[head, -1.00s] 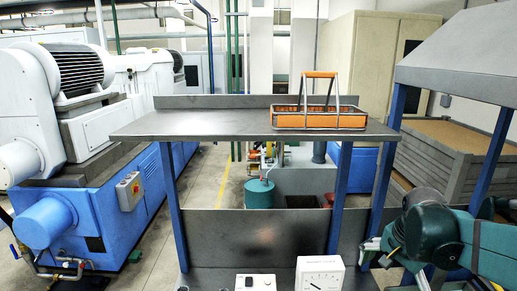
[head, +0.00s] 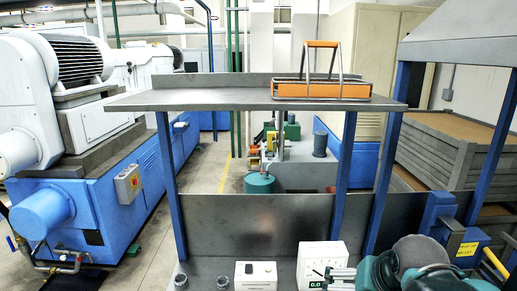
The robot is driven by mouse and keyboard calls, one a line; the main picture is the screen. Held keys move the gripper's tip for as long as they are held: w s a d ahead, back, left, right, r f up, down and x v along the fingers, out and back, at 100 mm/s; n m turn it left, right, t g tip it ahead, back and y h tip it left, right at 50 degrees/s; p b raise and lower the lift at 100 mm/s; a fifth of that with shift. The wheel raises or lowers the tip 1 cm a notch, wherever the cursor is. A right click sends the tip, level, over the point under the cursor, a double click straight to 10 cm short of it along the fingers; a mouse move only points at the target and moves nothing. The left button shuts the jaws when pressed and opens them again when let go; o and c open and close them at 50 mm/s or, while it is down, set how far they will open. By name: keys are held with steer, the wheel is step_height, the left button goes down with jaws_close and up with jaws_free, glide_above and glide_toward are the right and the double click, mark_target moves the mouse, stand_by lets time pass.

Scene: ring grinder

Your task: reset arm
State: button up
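My gripper (head: 338,278) is at the bottom right of the head view, at the end of my green and grey arm. Its grey fingers point left, in front of the lower part of a white box with a dial face (head: 320,258). The fingers are small and overlap in the picture, so I cannot tell whether they are open or shut. No held object shows. My arm's lower part is cut off by the frame's bottom edge.
A small white box (head: 256,273) and two grey round pieces (head: 180,282) (head: 222,283) stand left of the dial box. A blue device with a yellow label (head: 467,249) stands behind my arm.

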steer(key=shift+s+a+f+n+t+b, duration=0.4)
steer(key=shift+s+a+f+n+b, duration=0.35)
steer(key=shift+a+n, duration=0.2)
steer(key=shift+s+a+f+n+t+b, duration=0.4)
steer(key=shift+s+a+f+n+b, duration=0.2)
steer(key=shift+s+a+f+n, duration=0.3)
